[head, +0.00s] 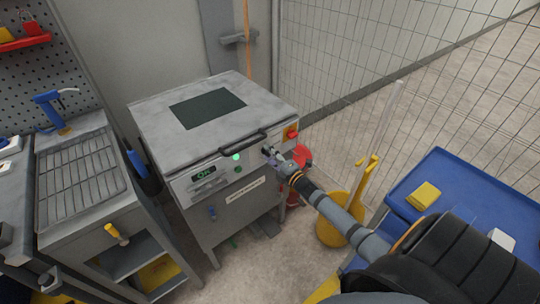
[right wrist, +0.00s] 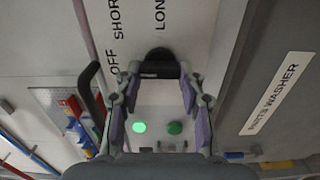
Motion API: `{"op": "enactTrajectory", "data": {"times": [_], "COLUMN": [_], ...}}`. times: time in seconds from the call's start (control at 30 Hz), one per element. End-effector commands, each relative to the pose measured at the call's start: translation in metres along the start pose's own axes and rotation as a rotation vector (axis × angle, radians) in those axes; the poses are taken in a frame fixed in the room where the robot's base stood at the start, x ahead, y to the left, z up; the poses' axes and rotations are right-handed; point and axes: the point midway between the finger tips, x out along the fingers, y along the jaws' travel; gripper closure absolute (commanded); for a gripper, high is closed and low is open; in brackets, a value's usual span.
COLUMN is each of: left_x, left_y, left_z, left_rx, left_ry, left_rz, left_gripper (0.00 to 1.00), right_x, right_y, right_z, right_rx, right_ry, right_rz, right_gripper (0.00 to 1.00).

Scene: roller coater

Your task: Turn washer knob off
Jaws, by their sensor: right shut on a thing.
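The parts washer (head: 165,130) is a grey cabinet with a lid and a front control panel. Its black knob (right wrist: 160,56) shows in the right wrist view, beside the printed words OFF, SHORT and LONG. My right gripper (head: 271,156) is at the right part of the panel in the head view. In the right wrist view its two fingertips (right wrist: 160,72) are shut on the knob from both sides. The gripper hides the knob in the head view, and I cannot tell which word the knob points at. My left gripper is not in view.
A black lid handle (head: 243,143) and a red stop button (head: 291,133) are close to my right gripper. A green lit display (head: 205,173) is on the panel. A yellow bucket (head: 332,230) and a blue cart (head: 480,190) stand to the right. A workbench (head: 80,195) is at left.

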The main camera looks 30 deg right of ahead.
Motion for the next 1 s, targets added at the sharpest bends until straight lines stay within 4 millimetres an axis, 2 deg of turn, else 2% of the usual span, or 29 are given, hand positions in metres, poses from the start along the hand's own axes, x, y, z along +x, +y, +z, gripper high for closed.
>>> {"op": "enactTrajectory", "data": {"times": [0.63, 0.67, 0.7, 0.8, 1.0], "left_x": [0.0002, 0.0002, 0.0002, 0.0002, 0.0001], "left_y": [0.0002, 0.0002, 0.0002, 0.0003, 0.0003], "left_z": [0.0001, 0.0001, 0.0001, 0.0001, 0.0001], "left_rx": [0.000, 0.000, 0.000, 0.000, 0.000], "left_ry": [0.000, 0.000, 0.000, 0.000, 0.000], "left_rz": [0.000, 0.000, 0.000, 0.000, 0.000], "left_gripper": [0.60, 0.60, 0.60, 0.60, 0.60], "right_x": [-0.0005, -0.0005, -0.0005, -0.0004, -0.0002], "right_y": [-0.0016, -0.0016, -0.0015, -0.0013, -0.0007], "right_z": [0.0001, 0.0001, 0.0002, 0.0001, 0.0001], "right_rx": [-0.045, -0.045, -0.044, -0.044, -0.043], "right_ry": [-0.001, -0.001, -0.001, -0.001, 0.000], "right_rz": [-0.003, -0.003, -0.003, -0.002, -0.001], "right_gripper": [0.92, 0.57, 0.51, 0.38, 0.38]}}
